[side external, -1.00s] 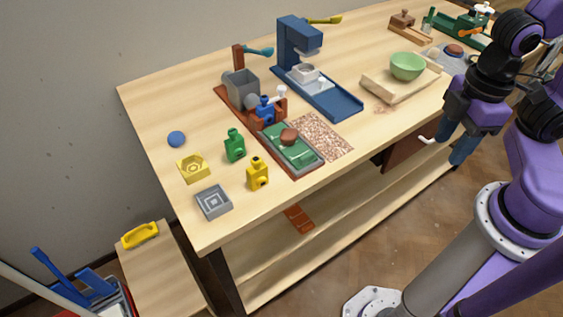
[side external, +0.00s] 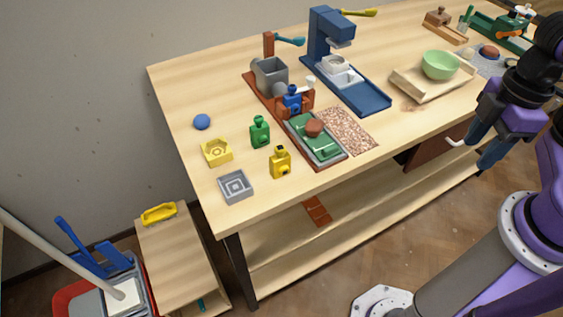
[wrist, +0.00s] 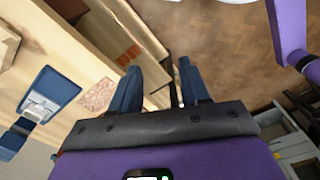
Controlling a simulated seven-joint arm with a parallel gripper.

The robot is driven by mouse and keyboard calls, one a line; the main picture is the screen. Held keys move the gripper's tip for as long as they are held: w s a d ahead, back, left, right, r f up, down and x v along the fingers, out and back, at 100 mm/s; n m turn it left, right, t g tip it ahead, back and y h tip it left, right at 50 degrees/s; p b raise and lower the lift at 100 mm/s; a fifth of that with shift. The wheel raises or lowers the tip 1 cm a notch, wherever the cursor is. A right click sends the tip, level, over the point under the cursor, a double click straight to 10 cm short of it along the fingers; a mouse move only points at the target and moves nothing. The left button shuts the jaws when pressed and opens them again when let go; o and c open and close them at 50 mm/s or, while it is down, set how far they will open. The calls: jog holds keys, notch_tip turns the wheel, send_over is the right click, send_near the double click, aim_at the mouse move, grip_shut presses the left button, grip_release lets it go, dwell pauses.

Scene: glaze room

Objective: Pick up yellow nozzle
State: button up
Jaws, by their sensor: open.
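The yellow nozzle (side external: 280,163) stands upright on the table near its front edge in the side external view, a small block-like body with a narrower dark-marked top. A green nozzle-shaped piece (side external: 260,132) stands just behind and left of it, and a blue one (side external: 292,101) sits in a brown holder further back. My gripper (side external: 484,152) is far to the right, beyond the table's front edge, with its blue fingers pointing down. In the wrist view my gripper (wrist: 158,66) is open and empty; the yellow nozzle is not seen there.
A yellow square block (side external: 216,152), a grey square tray (side external: 235,187) and a blue disc (side external: 202,121) lie left of the nozzle. A green tray (side external: 325,150) is at its right. A blue press (side external: 329,35) and a green bowl (side external: 440,65) stand further off.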

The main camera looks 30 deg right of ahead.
jog(key=o, duration=0.6)
